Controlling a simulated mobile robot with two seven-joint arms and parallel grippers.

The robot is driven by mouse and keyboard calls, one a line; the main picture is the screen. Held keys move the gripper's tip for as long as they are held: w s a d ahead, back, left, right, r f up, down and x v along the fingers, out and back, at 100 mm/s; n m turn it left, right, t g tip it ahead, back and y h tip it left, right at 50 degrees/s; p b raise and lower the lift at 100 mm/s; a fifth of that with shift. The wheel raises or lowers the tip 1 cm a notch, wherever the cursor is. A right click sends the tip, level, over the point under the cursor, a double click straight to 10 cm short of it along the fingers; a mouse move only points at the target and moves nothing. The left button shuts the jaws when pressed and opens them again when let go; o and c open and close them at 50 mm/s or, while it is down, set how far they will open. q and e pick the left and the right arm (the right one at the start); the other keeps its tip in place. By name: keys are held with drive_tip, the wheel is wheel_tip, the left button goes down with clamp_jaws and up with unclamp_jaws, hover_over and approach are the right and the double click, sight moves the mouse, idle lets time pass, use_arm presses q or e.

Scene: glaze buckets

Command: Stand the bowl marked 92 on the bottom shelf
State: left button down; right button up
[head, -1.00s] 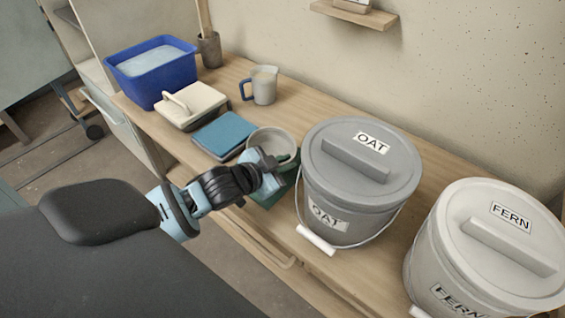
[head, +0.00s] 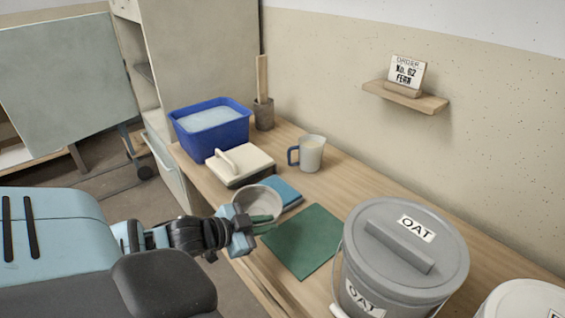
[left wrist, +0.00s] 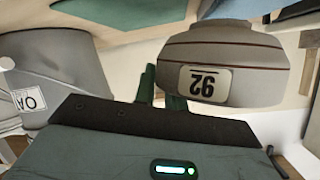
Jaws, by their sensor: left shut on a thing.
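The grey bowl (head: 257,199) is in my left gripper (head: 252,226), held by its near rim above the left part of the bench. In the left wrist view the bowl (left wrist: 225,58) shows a plate marked 92, upside down in the picture. The green fingers of my left gripper (left wrist: 160,88) close at the bowl's side. A tall pale cabinet (head: 200,55) stands at the far end of the bench, with open shelves (head: 143,72) on its left side. Its bottom shelf is not clearly seen. My right gripper is not in view.
On the bench are a blue tub (head: 212,137), a white-handled block (head: 240,163), a blue cloth (head: 284,192), a jug (head: 312,155), a green mat (head: 303,240) and the OAT bucket (head: 405,255). An order card (head: 407,74) stands on a wall shelf. Floor (head: 110,185) shows at left.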

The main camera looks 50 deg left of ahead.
use_arm(q)
drive_tip(key=shift+s+a+r, duration=0.15)
drive_tip(key=shift+s+a, duration=0.4)
drive_tip(key=shift+a, duration=0.1)
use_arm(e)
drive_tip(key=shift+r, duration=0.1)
use_arm(q)
drive_tip(key=shift+d, duration=0.1)
